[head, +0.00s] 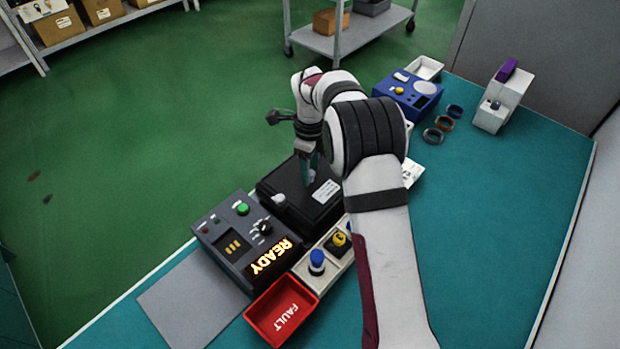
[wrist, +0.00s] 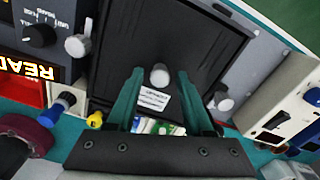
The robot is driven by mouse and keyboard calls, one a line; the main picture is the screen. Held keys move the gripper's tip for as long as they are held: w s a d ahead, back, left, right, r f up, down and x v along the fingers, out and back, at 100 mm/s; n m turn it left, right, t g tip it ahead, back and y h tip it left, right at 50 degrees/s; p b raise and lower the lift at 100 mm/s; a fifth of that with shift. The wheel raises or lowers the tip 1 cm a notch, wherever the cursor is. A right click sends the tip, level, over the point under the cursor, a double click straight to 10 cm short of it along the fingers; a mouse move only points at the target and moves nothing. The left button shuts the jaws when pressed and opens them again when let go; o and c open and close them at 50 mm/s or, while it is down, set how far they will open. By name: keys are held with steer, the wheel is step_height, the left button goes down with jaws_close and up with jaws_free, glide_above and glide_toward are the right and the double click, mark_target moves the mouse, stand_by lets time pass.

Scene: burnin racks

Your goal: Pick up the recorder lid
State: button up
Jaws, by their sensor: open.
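The recorder lid (head: 318,208) is a flat black cover with a white label, in the middle of the head view. In the wrist view the black lid (wrist: 200,45) fills the upper middle, with a round grey knob (wrist: 160,76) above its label. My gripper (head: 308,168) is over the lid, pointing down. In the wrist view my gripper (wrist: 160,74) is open, with one green finger on each side of the knob. I cannot tell whether the fingertips touch the lid. My arm hides part of the lid's far side in the head view.
A dark panel with a READY display (head: 268,258) stands to the left of the lid. A red FAULT tray (head: 270,330) and a blue button (head: 317,258) lie in front. A blue box (head: 410,95) is farther back. The teal table (head: 490,230) is clear at right.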

steer(key=shift+f, duration=0.5)
jaws_close()
steer(key=shift+r, duration=0.1)
